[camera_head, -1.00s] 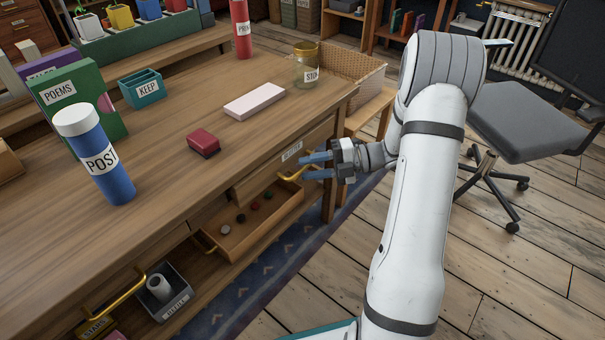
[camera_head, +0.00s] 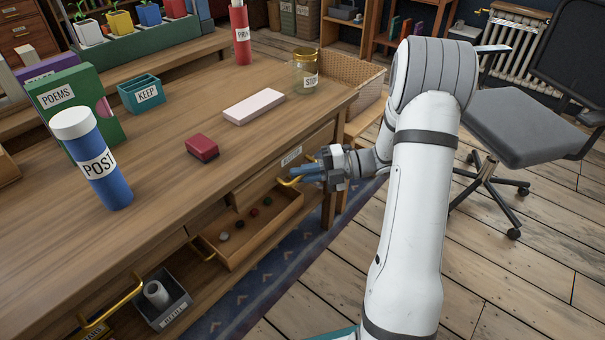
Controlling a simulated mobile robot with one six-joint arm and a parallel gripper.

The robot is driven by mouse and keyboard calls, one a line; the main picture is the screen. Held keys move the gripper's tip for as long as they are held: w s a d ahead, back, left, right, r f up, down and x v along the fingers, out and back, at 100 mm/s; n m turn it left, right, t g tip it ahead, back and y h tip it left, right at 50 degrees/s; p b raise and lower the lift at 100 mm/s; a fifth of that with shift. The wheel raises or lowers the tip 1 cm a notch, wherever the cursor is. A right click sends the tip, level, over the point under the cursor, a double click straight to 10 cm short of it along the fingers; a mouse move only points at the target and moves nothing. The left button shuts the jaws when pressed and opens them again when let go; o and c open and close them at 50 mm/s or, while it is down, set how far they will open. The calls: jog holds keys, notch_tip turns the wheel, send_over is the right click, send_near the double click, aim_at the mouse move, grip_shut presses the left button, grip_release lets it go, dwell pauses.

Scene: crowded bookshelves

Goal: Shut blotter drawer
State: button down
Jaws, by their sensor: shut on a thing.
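The blotter drawer front (camera_head: 262,178) carries a pale label at the right end of the wooden desk, just under the desktop. A brass handle (camera_head: 287,182) stands out from it. My gripper (camera_head: 296,176) reaches in from the right, its blue fingers closed on this handle. The fingers hide part of the handle. How far this drawer stands out is hard to tell from this angle.
Below, an open wooden tray or drawer (camera_head: 278,226) holds several small stones, with another brass handle at its left. A grey bin (camera_head: 178,312) stands lower left. The desktop holds a red box (camera_head: 202,148) and a blue POST cylinder (camera_head: 107,180).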

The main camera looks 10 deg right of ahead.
aim_at(293, 166)
dwell(0.3)
jog(key=shift+w+a+r+p, duration=0.15)
jog(key=shift+p, duration=0.25)
jog(key=shift+w+a+r+p, duration=0.15)
jog(key=shift+w+a+p, duration=0.4)
jog(key=shift+w+p, duration=0.4)
jog(key=shift+w+a+f+p, duration=0.25)
jog(key=shift+w+a+p, duration=0.25)
jog(key=shift+p, duration=0.25)
jog(key=c, duration=1.5)
grip_release()
jog(key=shift+d, duration=0.1)
